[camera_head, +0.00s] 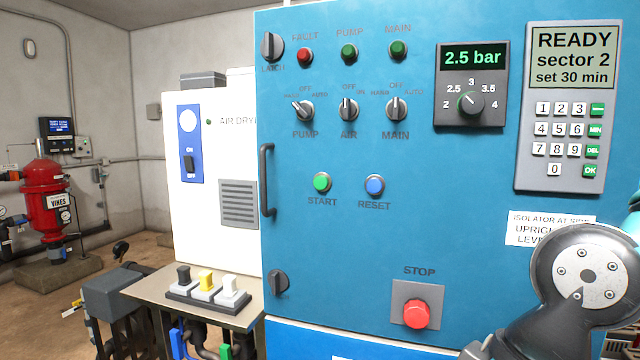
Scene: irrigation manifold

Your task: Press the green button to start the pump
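The green START button (322,182) is a round green cap in a metal ring on the blue cabinet door (330,250), left of the blue RESET button (374,185). Nothing covers it. Above it are a red FAULT lamp (305,56) and green PUMP (349,53) and MAIN (398,49) lamps, none clearly glowing. The PUMP selector (302,110) points up-left; the AIR (348,109) and MAIN (396,108) selectors point about straight up to OFF. Part of my gripper (482,349) seems to show at the bottom edge, well below and right of START; its fingers cannot be made out.
A red STOP button (416,314) sits low on the door. The door handle (267,180) stands out at left. The display panel (576,53) reads READY, sector 2; the pressure display (472,57) reads 2.5 bar. My arm fills the lower right. Space before START looks clear.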

